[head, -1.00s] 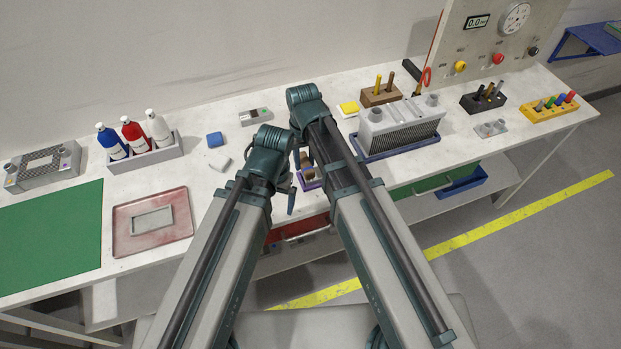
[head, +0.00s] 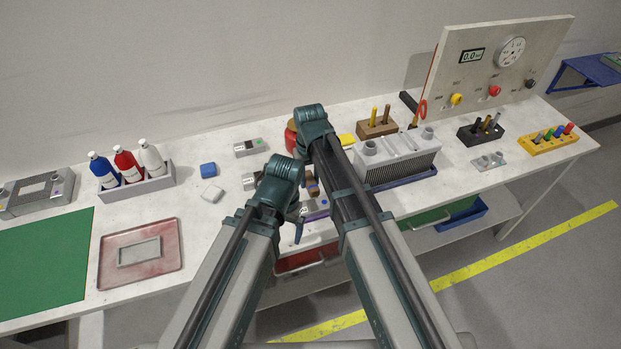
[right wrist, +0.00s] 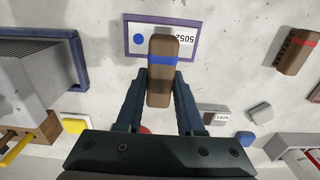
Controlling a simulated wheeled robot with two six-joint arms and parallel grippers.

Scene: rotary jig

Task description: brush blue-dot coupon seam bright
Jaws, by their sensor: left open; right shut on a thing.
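The coupon (right wrist: 135,52), a grey plate with a blue dot and a number label in a purple frame, lies flat on the bench in the right wrist view. Its purple edge also shows in the head view (head: 318,213), partly behind my arms. My right gripper (right wrist: 160,82) is shut on a brown brush (right wrist: 172,90) with a blue band. The brush overlaps the coupon's middle and hides part of it; I cannot tell whether they touch. The brush shows small in the head view (head: 312,187). My left gripper (head: 299,228) is open beside the coupon's near left side.
A second brown brush (right wrist: 298,52) with a red band lies apart to the right in the wrist view. A grey finned block (head: 400,165) stands right of my arms. A bottle rack (head: 138,190) and a red tray (head: 110,280) are at left.

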